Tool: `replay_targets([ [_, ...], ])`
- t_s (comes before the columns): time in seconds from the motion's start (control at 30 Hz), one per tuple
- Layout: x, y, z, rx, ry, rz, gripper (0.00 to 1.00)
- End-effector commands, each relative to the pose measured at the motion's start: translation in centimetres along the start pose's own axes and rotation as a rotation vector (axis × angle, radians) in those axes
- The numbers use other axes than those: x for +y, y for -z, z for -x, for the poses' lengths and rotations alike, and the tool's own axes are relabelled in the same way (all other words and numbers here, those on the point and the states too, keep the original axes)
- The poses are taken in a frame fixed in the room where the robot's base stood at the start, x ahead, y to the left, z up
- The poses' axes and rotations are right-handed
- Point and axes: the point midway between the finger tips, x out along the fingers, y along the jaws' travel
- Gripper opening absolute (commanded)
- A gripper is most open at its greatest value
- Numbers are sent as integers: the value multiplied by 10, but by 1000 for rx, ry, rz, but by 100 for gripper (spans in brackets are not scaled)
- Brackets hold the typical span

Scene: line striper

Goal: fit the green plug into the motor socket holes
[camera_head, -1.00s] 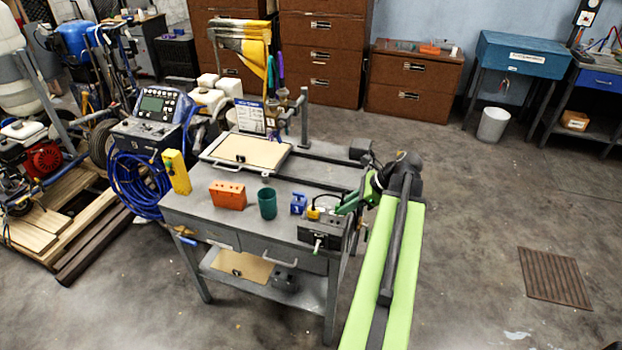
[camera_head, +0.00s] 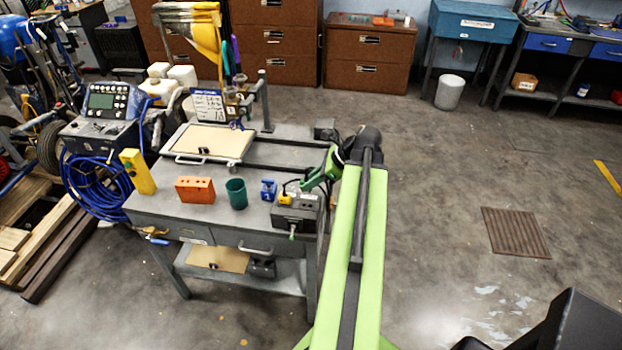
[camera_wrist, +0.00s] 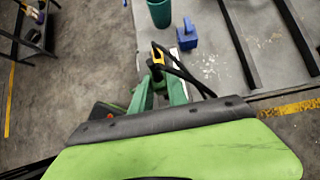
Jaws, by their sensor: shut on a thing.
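My gripper (camera_head: 308,184) is at the right end of the grey workbench, just above and behind a dark box (camera_head: 297,213), which seems to be the motor. In the wrist view, its green fingers (camera_wrist: 160,92) are close together. The green plug appears to be held between them, but it is hard to tell apart from the fingers. A yellow-and-black piece (camera_head: 285,199) with a black cable is at the box's top; it also shows just beyond the fingertips in the wrist view (camera_wrist: 157,54). Contact between plug and box cannot be seen. The socket holes cannot be made out.
A blue block (camera_head: 269,190), a dark green cup (camera_head: 236,194), an orange block with holes (camera_head: 195,190) and a yellow upright block (camera_head: 138,172) stand leftward on the bench (camera_head: 215,212). A framed board (camera_head: 213,143) lies behind. Open floor is at the right.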

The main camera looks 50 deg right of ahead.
Motion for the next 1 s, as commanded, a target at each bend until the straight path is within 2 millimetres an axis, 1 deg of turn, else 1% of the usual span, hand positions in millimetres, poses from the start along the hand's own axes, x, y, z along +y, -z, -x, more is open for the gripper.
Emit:
replay_targets([
  [0.03,0,5,-7,0,0,0,0],
  [0.4,0,30,-37,0,-2,2,0],
  [0.53,0,32,-40,0,-2,2,0],
  [1.0,1,31,-39,0,-2,3,0],
])
